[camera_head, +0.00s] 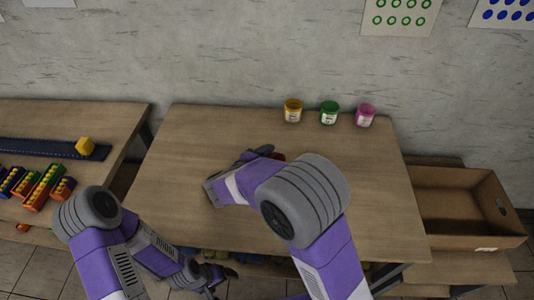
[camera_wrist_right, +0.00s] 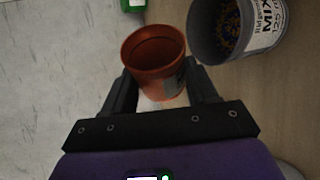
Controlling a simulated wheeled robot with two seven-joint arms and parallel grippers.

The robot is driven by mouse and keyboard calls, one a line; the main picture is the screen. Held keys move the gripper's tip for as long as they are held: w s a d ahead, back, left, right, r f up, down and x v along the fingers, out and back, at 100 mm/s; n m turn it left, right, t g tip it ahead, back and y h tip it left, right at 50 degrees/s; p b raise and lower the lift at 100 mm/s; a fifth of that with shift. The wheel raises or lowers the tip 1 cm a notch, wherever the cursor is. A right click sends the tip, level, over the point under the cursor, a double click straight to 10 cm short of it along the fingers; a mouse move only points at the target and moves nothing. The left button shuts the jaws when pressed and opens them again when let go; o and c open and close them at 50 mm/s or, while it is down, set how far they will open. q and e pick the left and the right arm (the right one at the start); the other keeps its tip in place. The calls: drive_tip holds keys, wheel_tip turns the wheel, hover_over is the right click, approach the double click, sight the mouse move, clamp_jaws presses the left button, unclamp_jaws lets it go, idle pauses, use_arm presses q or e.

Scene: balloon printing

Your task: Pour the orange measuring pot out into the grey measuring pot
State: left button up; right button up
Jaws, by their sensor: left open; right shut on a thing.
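The orange measuring pot (camera_wrist_right: 153,50) is held between the fingers of my right gripper (camera_wrist_right: 160,78) in the right wrist view. Its open mouth shows a reddish-brown inside; I cannot tell whether anything is in it. The grey measuring pot (camera_wrist_right: 271,28) is beside it at the upper right, apart from it, with a white lettered label and dark, yellowish contents. In the head view only a small red bit of the orange pot (camera_head: 278,157) shows past my right arm; I cannot make out the grey pot there. My left gripper (camera_head: 224,279) is open and empty, low at the table's front.
Yellow (camera_head: 293,111), green (camera_head: 329,113) and pink (camera_head: 365,116) pots stand along the table's (camera_head: 190,130) back edge. A cardboard box (camera_head: 450,235) is at the right. A side table at the left holds coloured blocks (camera_head: 42,188) and a yellow piece (camera_head: 85,146).

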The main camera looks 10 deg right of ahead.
drive_tip(key=shift+w+r+n+p, duration=0.1)
drive_tip(key=shift+r+n+p, duration=0.15)
drive_tip(key=shift+p, duration=0.45)
drive_tip(key=shift+f+g, duration=0.1)
drive_tip(key=shift+g, duration=0.2)
use_arm(q)
wheel_tip(320, 180, up, 2)
drive_tip(key=shift+r, duration=0.2)
use_arm(e)
drive_tip(key=shift+f, duration=0.1)
drive_tip(key=n+p, duration=0.1)
drive_tip(key=p, duration=0.1)
drive_tip(key=n+g+p, duration=0.1)
drive_tip(key=p, duration=0.2)
drive_tip(key=shift+w+a+r+g+h, duration=0.1)
drive_tip(key=shift+w+r+g+h, duration=0.05)
drive_tip(key=shift+r+g+h, duration=0.2)
drive_tip(key=shift+f+p, duration=0.1)
drive_tip(key=shift+p, duration=0.35)
use_arm(q)
wheel_tip(320, 180, up, 6)
drive_tip(key=shift+f, duration=0.1)
use_arm(e)
drive_tip(key=shift+f, duration=0.15)
